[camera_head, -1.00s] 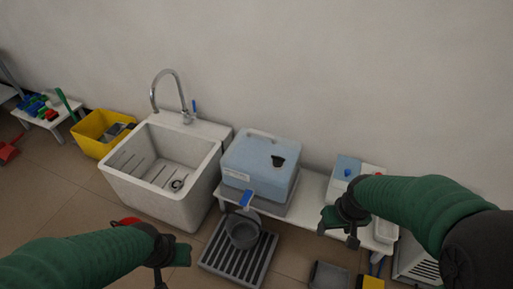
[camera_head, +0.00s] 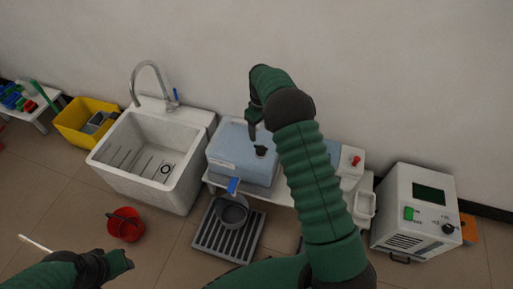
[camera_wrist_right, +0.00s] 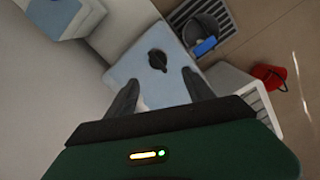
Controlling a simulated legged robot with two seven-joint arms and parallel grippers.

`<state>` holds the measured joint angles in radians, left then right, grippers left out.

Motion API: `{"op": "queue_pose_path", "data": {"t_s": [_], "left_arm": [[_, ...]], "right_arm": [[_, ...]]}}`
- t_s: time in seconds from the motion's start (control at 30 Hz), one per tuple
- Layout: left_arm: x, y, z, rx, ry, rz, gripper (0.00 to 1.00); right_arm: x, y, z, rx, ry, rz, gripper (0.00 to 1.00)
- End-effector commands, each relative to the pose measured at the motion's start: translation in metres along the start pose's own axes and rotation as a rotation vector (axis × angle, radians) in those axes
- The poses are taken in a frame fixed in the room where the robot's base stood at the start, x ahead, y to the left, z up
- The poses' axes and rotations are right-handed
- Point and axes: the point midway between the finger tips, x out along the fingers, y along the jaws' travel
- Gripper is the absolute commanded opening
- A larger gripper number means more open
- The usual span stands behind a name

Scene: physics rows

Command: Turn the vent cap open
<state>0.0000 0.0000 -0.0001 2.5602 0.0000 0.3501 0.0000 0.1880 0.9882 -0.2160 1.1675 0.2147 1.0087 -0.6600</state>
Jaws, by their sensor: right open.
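The vent cap (camera_head: 261,151) is a small black knob on the top of the light-blue water container (camera_head: 236,150). In the right wrist view the cap (camera_wrist_right: 157,60) shows a raised grip and lies just beyond my fingertips, roughly centred between them. My right gripper (camera_head: 254,118) is above the container's far side, open and empty, apart from the cap. In the right wrist view its two fingers (camera_wrist_right: 160,78) stand spread. My left gripper (camera_head: 122,262) is low at the lower left, far from the container; its jaws are too unclear to read.
The container stands on a white bench beside a sink (camera_head: 150,160) with a tall faucet. Its blue tap (camera_head: 234,185) is above a grey pot (camera_head: 232,209) on a slatted grate (camera_head: 212,240). A red bucket (camera_head: 125,226) is on the floor. A white device (camera_head: 415,215) stands right.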

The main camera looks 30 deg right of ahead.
Motion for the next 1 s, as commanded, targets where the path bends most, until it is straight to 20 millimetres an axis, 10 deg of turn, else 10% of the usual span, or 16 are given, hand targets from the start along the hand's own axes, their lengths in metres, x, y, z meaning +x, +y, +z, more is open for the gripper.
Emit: {"op": "queue_pose_path", "data": {"t_s": [0.4, 0.8, 1.0], "left_arm": [[0.038, 0.0, 0.009, 0.0, 0.0, 0.0, 0.36], [0.04, 0.0, 0.009, 0.0, 0.0, 0.0, 0.36], [0.04, 0.0, 0.009, 0.0, 0.0, 0.0, 0.36]], "right_arm": [[0.102, 0.0, 0.0, 0.001, 0.0, 0.001, 0.61], [0.112, 0.001, 0.0, 0.001, 0.002, 0.001, 0.61], [0.112, 0.001, 0.0, 0.001, 0.002, 0.001, 0.35]]}}
